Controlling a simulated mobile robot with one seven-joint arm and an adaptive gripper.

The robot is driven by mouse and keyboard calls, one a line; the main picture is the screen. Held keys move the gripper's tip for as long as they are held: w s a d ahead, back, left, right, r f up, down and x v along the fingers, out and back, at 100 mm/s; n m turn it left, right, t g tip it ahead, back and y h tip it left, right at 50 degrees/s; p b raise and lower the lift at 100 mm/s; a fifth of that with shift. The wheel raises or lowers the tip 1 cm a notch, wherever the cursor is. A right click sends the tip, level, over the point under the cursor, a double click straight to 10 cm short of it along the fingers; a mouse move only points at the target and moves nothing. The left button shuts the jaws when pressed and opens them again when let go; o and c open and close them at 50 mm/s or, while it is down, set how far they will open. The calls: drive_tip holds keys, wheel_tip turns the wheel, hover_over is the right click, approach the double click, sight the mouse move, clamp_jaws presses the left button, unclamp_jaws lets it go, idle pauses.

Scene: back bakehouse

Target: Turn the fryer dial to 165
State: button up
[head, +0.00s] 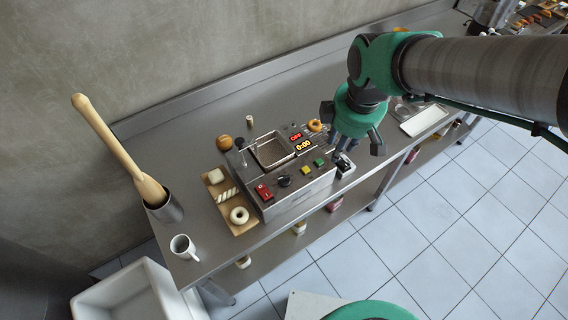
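The fryer (296,196) is a steel box on the metal counter, with a sunken well (272,152) on top. Its black dial (284,181) sits on the sloped front panel between a red switch (263,192) and a yellow button (305,170). A green button (319,162) is further right. The displays read "OFF" in red and "0:00" in amber. The dial's marks are too small to read. My gripper (352,150) hangs at the fryer's right end, apart from the dial. Its fingers point down, and I cannot tell how far apart they are.
A wooden board (244,228) with pastries lies left of the fryer. A white mug (183,247) and a metal canister (165,208) holding a rolling pin (120,150) stand further left. A white tray (424,120) lies to the right. The counter behind the fryer is mostly clear.

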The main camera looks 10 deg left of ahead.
drive_tip(key=w+a+f+n+g+p, duration=0.1)
drive_tip(key=a+f+n+p, duration=0.1)
drive_tip(key=a+n+p, duration=0.55)
drive_tip(key=n+g, duration=0.1)
drive_tip(key=n, duration=0.1)
hover_over(284, 179)
wheel_tip(284, 179, down, 3)
drive_tip(key=shift+w+a+h, duration=0.15)
drive_tip(key=shift+w+h, duration=0.25)
drive_tip(key=shift+w, duration=0.05)
wheel_tip(284, 179, down, 14)
drive_tip(key=shift+r, duration=0.2)
clamp_jaws()
